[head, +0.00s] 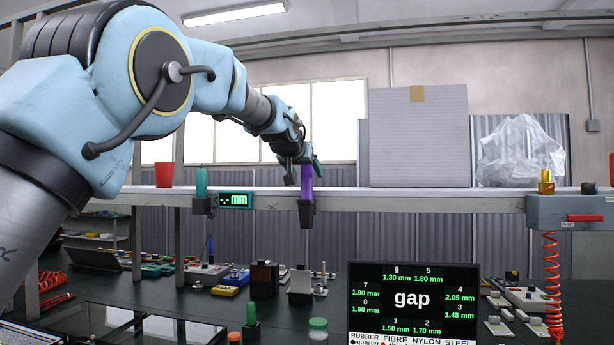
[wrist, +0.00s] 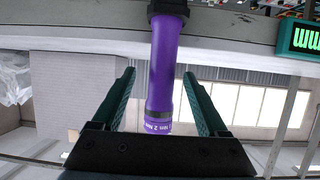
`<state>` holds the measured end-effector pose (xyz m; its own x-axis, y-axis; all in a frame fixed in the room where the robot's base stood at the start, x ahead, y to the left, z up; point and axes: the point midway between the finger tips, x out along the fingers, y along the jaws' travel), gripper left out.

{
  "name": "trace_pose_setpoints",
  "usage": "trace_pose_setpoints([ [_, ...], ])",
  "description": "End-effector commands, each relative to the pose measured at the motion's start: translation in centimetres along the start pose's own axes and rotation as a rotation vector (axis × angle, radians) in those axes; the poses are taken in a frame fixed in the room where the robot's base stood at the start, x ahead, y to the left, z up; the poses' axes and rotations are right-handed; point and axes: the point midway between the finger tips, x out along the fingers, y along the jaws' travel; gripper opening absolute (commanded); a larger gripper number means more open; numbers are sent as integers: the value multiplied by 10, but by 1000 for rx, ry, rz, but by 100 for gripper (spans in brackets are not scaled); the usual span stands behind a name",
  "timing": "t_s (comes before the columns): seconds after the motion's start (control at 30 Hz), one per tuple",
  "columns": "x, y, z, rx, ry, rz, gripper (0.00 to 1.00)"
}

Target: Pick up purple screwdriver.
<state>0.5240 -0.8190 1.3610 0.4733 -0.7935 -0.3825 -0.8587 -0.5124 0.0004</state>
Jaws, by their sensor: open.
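The purple screwdriver (head: 306,183) stands upright, its handle up, in a black holder (head: 306,214) on the front edge of the shelf. Its shaft is hidden in the holder. In the wrist view the purple handle (wrist: 163,80) runs between the two dark green fingers. My gripper (head: 305,172) is at the top of the handle, fingers open on both sides of it. In the wrist view my gripper (wrist: 163,100) shows a clear gap between each finger and the handle.
A teal tool (head: 201,184) stands in another holder beside a green "mm" display (head: 235,200). A "gap" screen (head: 412,300) stands below on the bench.

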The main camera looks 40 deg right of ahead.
Motion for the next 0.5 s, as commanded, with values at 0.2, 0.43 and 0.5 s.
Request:
trace_pose_setpoints([
  [0.2,16,-1,-2,2,-3,-1,76],
  [0.43,48,-2,-2,1,-2,-1,76],
  [0.5,54,-2,-2,1,0,0,76],
])
